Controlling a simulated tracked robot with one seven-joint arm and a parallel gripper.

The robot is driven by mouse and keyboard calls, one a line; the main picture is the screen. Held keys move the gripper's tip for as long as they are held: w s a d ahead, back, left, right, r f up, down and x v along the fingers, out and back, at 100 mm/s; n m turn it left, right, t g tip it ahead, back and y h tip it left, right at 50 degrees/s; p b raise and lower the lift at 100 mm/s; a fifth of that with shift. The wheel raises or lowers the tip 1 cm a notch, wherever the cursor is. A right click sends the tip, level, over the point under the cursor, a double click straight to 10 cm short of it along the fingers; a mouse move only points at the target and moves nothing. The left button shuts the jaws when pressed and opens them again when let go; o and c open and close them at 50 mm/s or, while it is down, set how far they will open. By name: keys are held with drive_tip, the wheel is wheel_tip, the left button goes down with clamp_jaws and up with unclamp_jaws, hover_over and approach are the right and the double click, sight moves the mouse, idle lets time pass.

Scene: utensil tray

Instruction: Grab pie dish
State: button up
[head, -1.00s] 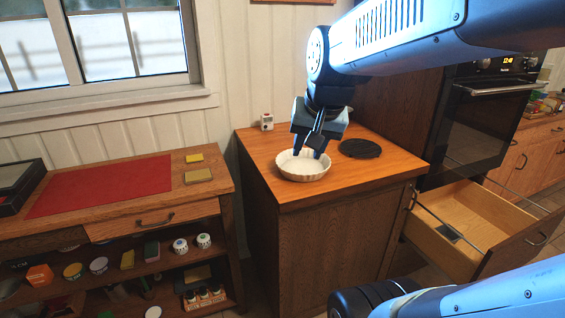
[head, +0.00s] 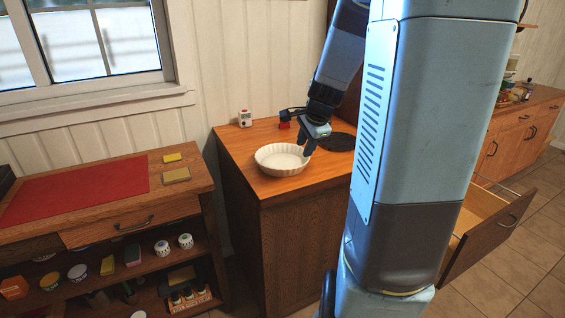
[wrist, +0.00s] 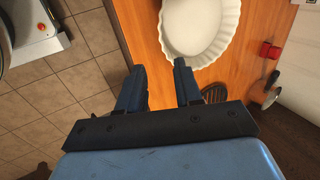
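The white fluted pie dish (head: 282,160) sits upright on the wooden counter top (head: 262,137), near its front left. It also shows at the top of the wrist view (wrist: 198,28), cut off by the frame edge. My gripper (head: 307,148) is low at the dish's right side in the head view. In the wrist view my gripper (wrist: 158,69) has two blue fingers spread apart with nothing between them. The right finger is near the dish's rim; I cannot tell whether it touches.
A drawer (head: 490,232) stands open at right, partly hidden by my arm. A shelf table (head: 187,202) stands left.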

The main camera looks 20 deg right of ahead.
drive_tip(key=shift+x, duration=6.1)
drive_tip(key=shift+a+r, duration=0.1)
clamp_jaws()
